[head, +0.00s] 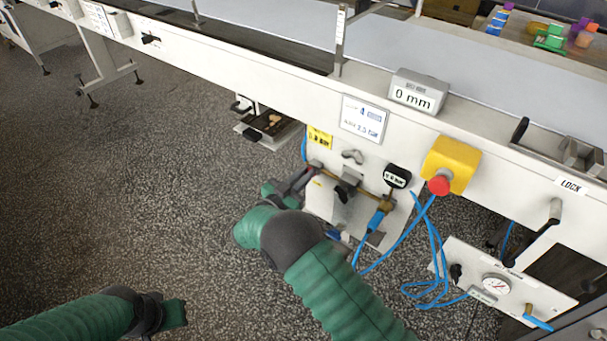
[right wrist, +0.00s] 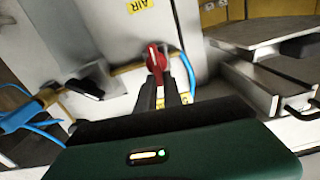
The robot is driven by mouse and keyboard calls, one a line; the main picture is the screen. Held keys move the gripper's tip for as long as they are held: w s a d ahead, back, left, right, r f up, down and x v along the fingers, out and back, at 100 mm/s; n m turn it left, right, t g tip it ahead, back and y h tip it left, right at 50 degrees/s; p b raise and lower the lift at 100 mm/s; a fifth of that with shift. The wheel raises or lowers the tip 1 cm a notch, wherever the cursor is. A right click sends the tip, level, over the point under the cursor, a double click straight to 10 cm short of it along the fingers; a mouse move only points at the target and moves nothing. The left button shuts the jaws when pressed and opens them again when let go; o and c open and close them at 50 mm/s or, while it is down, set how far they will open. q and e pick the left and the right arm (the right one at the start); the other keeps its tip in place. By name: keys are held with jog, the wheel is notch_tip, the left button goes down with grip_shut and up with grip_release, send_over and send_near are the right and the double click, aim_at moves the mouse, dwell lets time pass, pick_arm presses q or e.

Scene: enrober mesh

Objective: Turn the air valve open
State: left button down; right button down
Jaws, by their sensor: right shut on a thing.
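The air valve has a red handle (right wrist: 154,56) in the right wrist view, below the yellow AIR label (right wrist: 139,6). My right gripper (right wrist: 158,78) is shut on this handle, with its two dark fingers around the lower part of it. In the head view my right gripper (head: 301,180) reaches the left edge of the white panel (head: 325,203), under the yellow label (head: 319,138), and the handle is mostly hidden there. My left gripper (head: 172,313) is low at the left, away from the panel, and its finger opening is unclear.
Brass piping (right wrist: 128,69) and a blue hose (right wrist: 188,75) run beside the valve. A gauge (head: 397,177), a yellow box with a red button (head: 440,185) and looping blue hoses (head: 433,262) are to the right. The floor (head: 140,200) at left is clear.

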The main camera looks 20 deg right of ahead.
jog(key=m, duration=0.3)
jog(key=d+m, duration=0.1)
jog(key=m, duration=0.5)
jog(key=shift+s+d+f+b, duration=0.2)
jog(key=shift+s+d+b, duration=0.1)
jog(key=shift+s+b, duration=0.1)
jog(key=shift+s+d+f+m+b, duration=0.15)
jog(key=shift+m+b, duration=0.35)
jog(key=shift+m, duration=0.85)
jog(key=shift+a+f+m+b, duration=0.1)
jog(key=shift+f+m+b, duration=0.35)
jog(key=shift+m, duration=0.85)
jog(key=shift+s+d+f+m+b, duration=0.1)
jog(key=shift+m+b, duration=0.5)
jog(key=shift+m, duration=0.75)
jog(key=shift+r, duration=0.1)
jog(key=c, duration=1.5)
grip_release()
